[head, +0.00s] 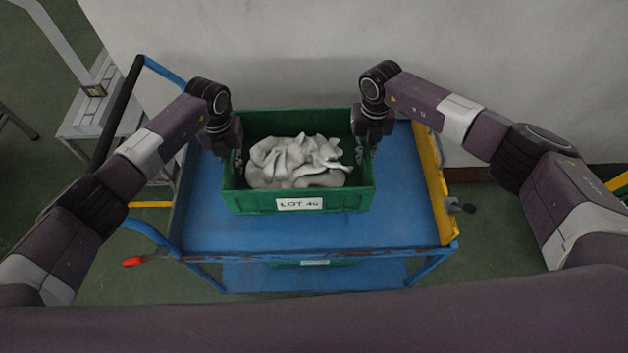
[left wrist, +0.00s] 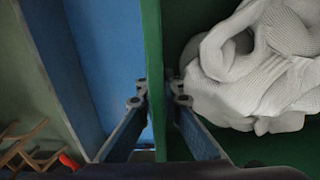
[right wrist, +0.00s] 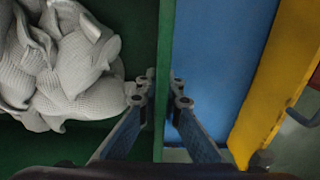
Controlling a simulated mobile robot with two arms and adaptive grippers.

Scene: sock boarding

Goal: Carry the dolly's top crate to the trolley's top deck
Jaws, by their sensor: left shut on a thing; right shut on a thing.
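A green crate (head: 240,199) labelled "LOT 40" holds a heap of light grey knitted socks (head: 297,162). It is over the blue top deck (head: 400,215) of the trolley; I cannot tell whether it rests on the deck or hangs just above it. My left gripper (head: 234,158) is shut on the crate's left wall, which runs between its fingers in the left wrist view (left wrist: 157,95). My right gripper (head: 362,152) is shut on the right wall, also between the fingers in the right wrist view (right wrist: 162,92). The dolly is not recognisable in view.
The trolley has a yellow side panel (head: 432,185) at right and a black push handle (head: 118,110) at left. Another green crate (head: 340,262) shows partly on its lower deck. A pale wall (head: 290,60) stands behind. Bare deck shows around the upper crate.

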